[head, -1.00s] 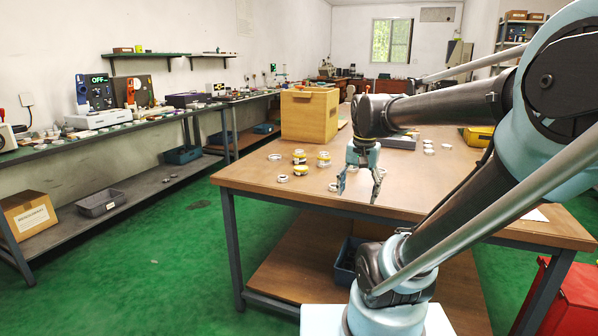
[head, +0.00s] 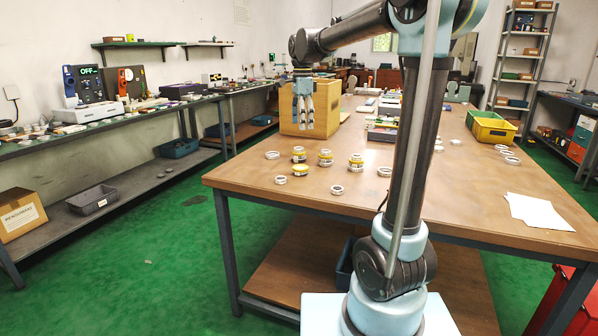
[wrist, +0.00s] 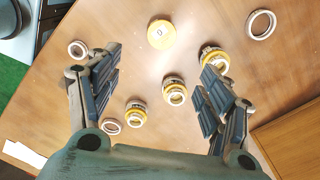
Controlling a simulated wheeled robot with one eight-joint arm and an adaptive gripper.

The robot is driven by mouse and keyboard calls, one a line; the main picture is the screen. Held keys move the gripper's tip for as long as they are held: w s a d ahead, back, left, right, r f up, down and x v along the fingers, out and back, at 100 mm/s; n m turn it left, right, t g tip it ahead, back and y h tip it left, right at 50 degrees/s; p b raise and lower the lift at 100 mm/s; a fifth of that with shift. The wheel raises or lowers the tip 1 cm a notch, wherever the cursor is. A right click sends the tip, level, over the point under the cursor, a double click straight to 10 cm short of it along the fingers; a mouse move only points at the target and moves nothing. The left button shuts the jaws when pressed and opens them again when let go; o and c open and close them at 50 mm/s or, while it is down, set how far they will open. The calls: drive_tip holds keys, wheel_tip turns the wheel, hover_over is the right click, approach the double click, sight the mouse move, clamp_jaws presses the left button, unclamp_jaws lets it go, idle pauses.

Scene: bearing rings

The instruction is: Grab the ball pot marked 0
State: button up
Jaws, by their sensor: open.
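Several yellow-and-white pots stand on the wooden table (head: 450,200). In the wrist view, one yellow-topped pot (wrist: 162,34) shows a small mark on its lid, too small to read surely. Other pots are a middle pot (wrist: 175,90), a right pot (wrist: 214,57) close to the right finger, and a lower pot (wrist: 136,112). None shows a readable 0. My gripper (head: 303,122) is open and empty, fingers down, above the table. It also shows in the wrist view (wrist: 160,85).
White rings lie around the pots, one at the front (head: 337,189) and one at the left (head: 273,155). A wooden box (head: 325,125) stands behind my gripper. A yellow bin (head: 494,129) and white paper (head: 538,212) are to the right.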

hover_over(300, 167)
wheel_tip(300, 167, down, 12)
drive_tip(key=shift+w+r, duration=0.1)
drive_tip(key=shift+r, duration=0.15)
drive_tip(key=shift+d+f, duration=0.1)
drive_tip(key=shift+f, duration=2.8)
drive_tip(key=c, duration=1.2)
